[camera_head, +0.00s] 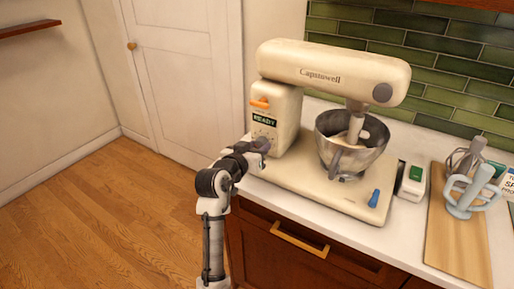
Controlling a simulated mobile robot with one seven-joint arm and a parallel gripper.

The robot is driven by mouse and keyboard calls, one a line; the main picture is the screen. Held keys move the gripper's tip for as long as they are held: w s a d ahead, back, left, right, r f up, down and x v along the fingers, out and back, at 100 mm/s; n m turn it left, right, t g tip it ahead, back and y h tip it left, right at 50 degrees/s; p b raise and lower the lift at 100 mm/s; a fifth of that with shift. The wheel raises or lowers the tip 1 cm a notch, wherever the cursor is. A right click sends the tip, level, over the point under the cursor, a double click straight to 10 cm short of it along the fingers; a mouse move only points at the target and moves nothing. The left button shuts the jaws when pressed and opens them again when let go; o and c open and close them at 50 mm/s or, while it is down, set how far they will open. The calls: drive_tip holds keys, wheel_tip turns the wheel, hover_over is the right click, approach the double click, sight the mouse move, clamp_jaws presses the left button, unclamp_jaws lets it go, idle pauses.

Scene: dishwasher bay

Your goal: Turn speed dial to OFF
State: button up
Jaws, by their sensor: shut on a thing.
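A cream stand mixer (335,66) stands on the counter with its head level over a steel bowl (368,158). Its column carries an orange lever (259,103) and a small display (265,121) reading READY. Below the display is the speed dial (262,144), a small greyish knob with faint marks above it. My gripper (256,147) reaches from the left to the front of the column and is shut on the dial. The gripper partly hides the dial, so I cannot tell which mark it points to.
A blue lever (374,198) stands on the mixer base. A box with a green switch (416,173) stands beside it. A wooden board (456,243) with mixer attachments (470,190) lies at the right. Open wooden floor (130,220) is on the left, before a white door (185,75).

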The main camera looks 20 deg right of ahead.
drive_tip(key=o, duration=0.7)
drive_tip(key=shift+a, duration=0.1)
drive_tip(key=b+v, duration=0.4)
drive_tip(key=v, duration=0.9)
drive_tip(key=shift+s+a, duration=0.2)
drive_tip(key=shift+s, duration=0.1)
